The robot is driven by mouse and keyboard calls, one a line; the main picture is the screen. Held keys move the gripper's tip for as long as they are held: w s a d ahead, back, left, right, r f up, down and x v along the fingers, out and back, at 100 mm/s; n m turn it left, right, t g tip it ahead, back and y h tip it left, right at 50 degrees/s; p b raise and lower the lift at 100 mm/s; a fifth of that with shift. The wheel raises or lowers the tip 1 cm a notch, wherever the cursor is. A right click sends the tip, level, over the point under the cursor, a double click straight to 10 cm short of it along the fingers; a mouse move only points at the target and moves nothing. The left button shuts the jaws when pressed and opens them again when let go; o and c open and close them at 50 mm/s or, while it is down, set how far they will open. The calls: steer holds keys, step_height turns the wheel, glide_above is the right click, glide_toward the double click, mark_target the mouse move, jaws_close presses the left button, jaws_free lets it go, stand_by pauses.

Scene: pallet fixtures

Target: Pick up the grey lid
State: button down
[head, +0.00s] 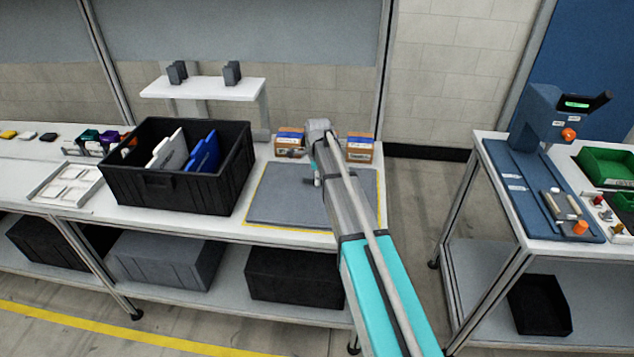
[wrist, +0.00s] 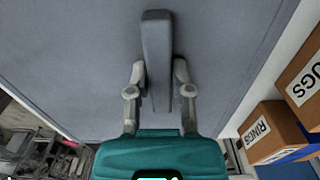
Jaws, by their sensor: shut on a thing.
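The grey lid (head: 283,201) is a flat square panel, lying on the white bench inside a yellow outline in the head view. It fills most of the wrist view (wrist: 70,50), where an upright grey handle (wrist: 157,45) stands on it. My gripper (wrist: 160,75) is shut on this handle, with one finger on each side. In the head view my gripper (head: 317,174) is at the lid's middle, partly hidden by my arm, which also covers part of the lid.
A black crate (head: 178,197) holding white and blue panels stands just left of the lid. Small labelled cardboard boxes (head: 359,147) stand behind it; a box marked RINGS (wrist: 268,131) shows in the wrist view. A white shelf (head: 205,90) rises at the back. A floor gap separates the right bench.

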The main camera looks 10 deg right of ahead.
mark_target(318, 193)
steer(key=shift+r+p, duration=1.3)
steer(key=shift+r, duration=0.1)
steer(key=s+a+r+p, duration=0.2)
steer(key=s+r+p, duration=0.8)
steer(key=s, duration=0.3)
steer(key=shift+s+a, duration=0.3)
steer(key=shift+s, duration=0.1)
steer(key=shift+s, duration=0.2)
